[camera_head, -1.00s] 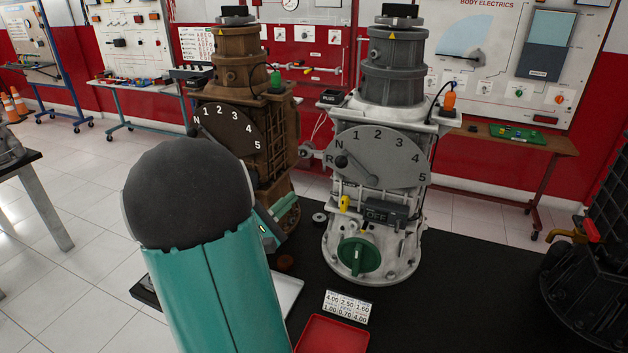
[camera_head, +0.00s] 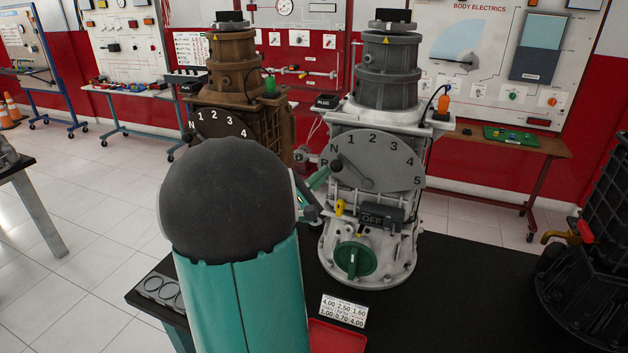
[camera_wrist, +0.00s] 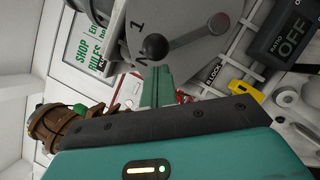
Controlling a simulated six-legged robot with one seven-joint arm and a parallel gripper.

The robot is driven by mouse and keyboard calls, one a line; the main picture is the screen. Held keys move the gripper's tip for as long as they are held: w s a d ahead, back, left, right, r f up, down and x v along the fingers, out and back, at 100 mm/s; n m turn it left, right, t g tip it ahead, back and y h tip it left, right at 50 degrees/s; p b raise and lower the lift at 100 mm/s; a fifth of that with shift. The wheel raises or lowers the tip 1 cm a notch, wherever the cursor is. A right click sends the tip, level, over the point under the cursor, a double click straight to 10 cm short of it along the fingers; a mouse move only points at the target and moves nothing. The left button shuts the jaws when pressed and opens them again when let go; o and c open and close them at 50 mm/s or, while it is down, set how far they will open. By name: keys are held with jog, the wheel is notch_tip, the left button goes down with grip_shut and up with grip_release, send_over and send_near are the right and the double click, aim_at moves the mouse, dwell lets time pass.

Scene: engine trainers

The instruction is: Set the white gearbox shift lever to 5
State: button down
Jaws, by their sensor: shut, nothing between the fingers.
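The white gearbox (camera_head: 372,215) stands upright on the black table. Its grey dial (camera_head: 385,150) is marked R, N and 1 to 5, with 5 at the lower right. The shift lever's black knob (camera_head: 337,166) is at the dial's left, by N and R; the exact mark is hard to tell. In the wrist view the knob (camera_wrist: 155,47) is beside the N and just beyond my gripper (camera_wrist: 157,74). My gripper (camera_head: 321,178) is shut and empty, at the left of the dial. Contact with the knob cannot be told. My arm hides part of the table.
A brown gearbox (camera_head: 235,82) with a similar dial stands to the left, partly behind my arm. A green knob (camera_head: 354,261), a yellow part and an OFF box (camera_head: 382,216) sit below the white dial. A red tray (camera_head: 335,338) lies in front.

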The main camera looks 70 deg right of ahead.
dwell(0.4)
jog(key=shift+r+m, duration=0.25)
jog(key=shift+m, duration=0.15)
jog(key=shift+s+r+m+g, duration=0.15)
jog(key=shift+r+m+g, duration=0.05)
jog(key=shift+m+g, duration=0.1)
jog(key=s+r+m+t+y, duration=0.2)
jog(key=s+r+m+y, duration=0.3)
jog(key=s+r+m, duration=0.5)
jog(key=s+a+f+m+t+y, duration=0.1)
jog(key=s+f+m+t, duration=0.5)
jog(key=s+f+m, duration=0.2)
jog(key=shift+s+a+f+m, duration=0.15)
jog(key=shift+s+a+m, duration=0.15)
jog(key=shift+m, duration=0.6)
